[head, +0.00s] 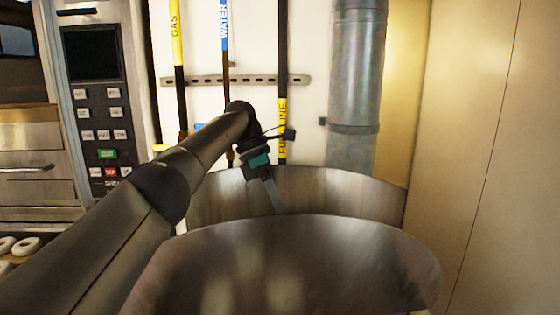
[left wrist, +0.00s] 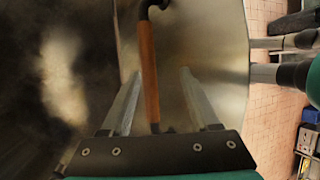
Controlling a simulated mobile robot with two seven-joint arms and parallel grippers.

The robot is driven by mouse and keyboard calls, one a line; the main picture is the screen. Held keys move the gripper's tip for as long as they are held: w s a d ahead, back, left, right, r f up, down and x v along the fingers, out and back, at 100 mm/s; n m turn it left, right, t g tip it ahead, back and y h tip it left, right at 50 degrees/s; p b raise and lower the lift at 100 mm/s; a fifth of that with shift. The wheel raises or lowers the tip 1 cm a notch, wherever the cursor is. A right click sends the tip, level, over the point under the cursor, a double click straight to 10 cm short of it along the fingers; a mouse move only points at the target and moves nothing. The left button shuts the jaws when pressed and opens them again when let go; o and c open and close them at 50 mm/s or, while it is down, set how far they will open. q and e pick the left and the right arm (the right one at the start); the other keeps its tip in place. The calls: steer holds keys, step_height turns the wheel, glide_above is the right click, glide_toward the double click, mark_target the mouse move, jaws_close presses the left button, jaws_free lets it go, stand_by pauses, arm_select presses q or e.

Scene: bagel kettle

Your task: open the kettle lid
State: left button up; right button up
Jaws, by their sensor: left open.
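The steel kettle fills the lower middle of the head view. One curved steel sheet (head: 300,265) stands in front and another curved steel wall (head: 340,190) rises behind it; I cannot tell for sure which is the lid. My left gripper (head: 277,206) points down at the gap between them, and its tips are partly hidden. In the left wrist view my left gripper (left wrist: 160,74) is open, with its two fingers either side of a brown handle bar (left wrist: 149,75) on dark brackets. The bar lies between the fingers, nearer the left one; contact is not clear. My right gripper is not in view.
A vertical metal duct (head: 356,90) and gas, water and flue pipes (head: 282,60) run down the wall behind. An oven control panel (head: 100,120) stands at left, with bagels (head: 25,246) below. A plain panel wall (head: 490,150) closes the right side.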

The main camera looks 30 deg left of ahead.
arm_select(q)
step_height(320, 180, up, 12)
steer(key=p, duration=0.6)
steer(key=shift+s, duration=0.1)
